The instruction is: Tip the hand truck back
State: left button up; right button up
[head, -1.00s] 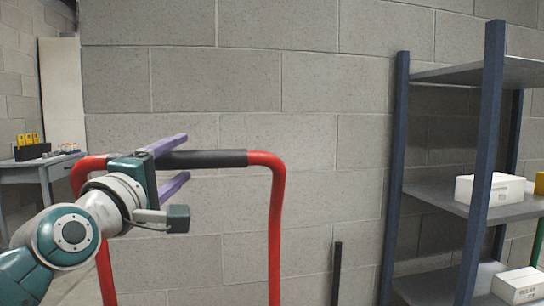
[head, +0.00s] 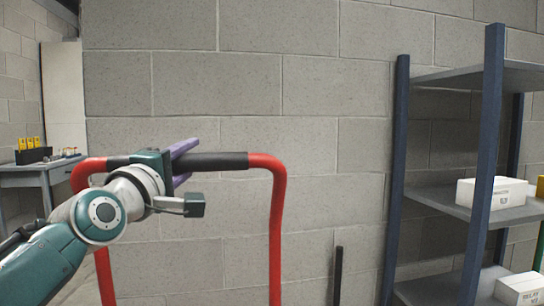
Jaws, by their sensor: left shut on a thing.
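The red hand truck (head: 277,215) stands in front of the block wall, its frame looking upright. A black grip (head: 215,161) covers the top bar of its handle. My left gripper (head: 182,165), with purple fingers, is at the left part of this bar and shut on the handle. My arm and the gripper's body hide part of the bar and the left upright. The hand truck's lower part is below the picture. My right gripper is not in view.
A blue-post shelf (head: 487,165) with white boxes (head: 494,191) stands at the right. A dark upright post (head: 338,275) is by the wall. A grey table (head: 35,174) with yellow items is at the far left.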

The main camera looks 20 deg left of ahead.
pick_arm(q)
grip_shut()
dwell(0.8)
